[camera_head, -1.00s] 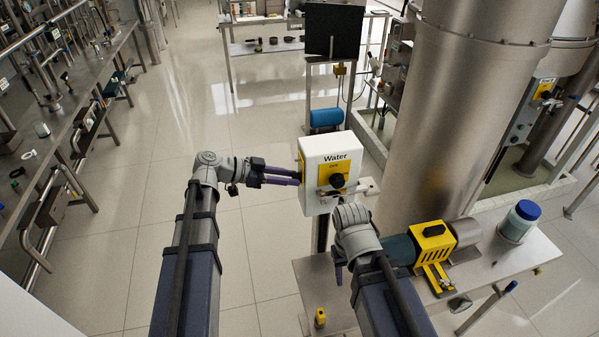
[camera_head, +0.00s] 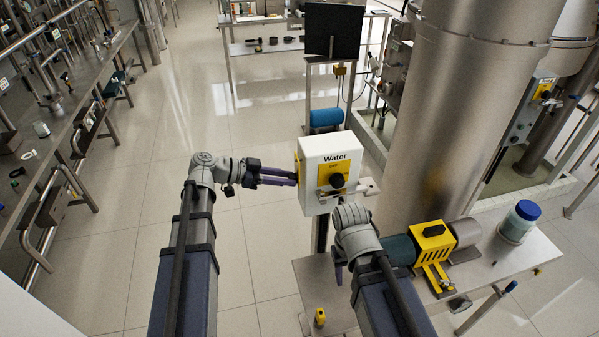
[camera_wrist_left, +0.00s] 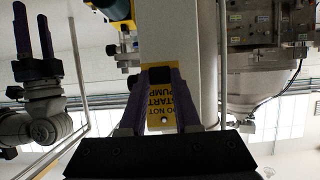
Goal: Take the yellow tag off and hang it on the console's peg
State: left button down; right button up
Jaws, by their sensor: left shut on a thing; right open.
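The white console (camera_head: 313,202) marked "Water" stands on a post, with a yellow plate and a black knob (camera_head: 337,181) on its front. My left gripper (camera_head: 295,178) is at the console's left side. In the left wrist view, its purple fingers are shut on the yellow tag (camera_wrist_left: 158,103), whose upside-down lettering includes "START PUMP". A small pale spot, perhaps its hole, shows near the tag's lower picture edge. I cannot clearly make out the peg. My right gripper (camera_head: 339,273) hangs below its wrist in front of the console. Its two fingers stand apart and empty in the left wrist view (camera_wrist_left: 35,35).
A steel table (camera_head: 500,275) at the right bears a yellow-guarded pump (camera_head: 433,243) and a blue-lidded jar (camera_head: 519,222). A large steel tank (camera_head: 440,120) stands behind. A steel bench (camera_head: 75,120) runs along the left; the floor between is clear.

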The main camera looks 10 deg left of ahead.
pick_arm(q)
jog(key=shift+s+a, duration=0.2)
jog(key=shift+a, duration=0.35)
jog(key=shift+a, duration=0.15)
jog(key=shift+s+a, duration=0.3)
jog(key=shift+a, duration=0.4)
jog(key=shift+s+a, duration=0.35)
jog(key=shift+a, duration=0.4)
jog(key=shift+s+a, duration=0.3)
jog(key=shift+a, duration=0.4)
jog(key=s+a, duration=0.4)
jog(key=a, duration=0.7)
jog(key=shift+s, duration=0.35)
jog(key=shift+f, duration=0.1)
pick_arm(e)
jog(key=shift+f, duration=0.1)
notch_tip(320, 180, down, 10)
jog(key=b, duration=1)
pick_arm(q)
notch_tip(320, 180, down, 10)
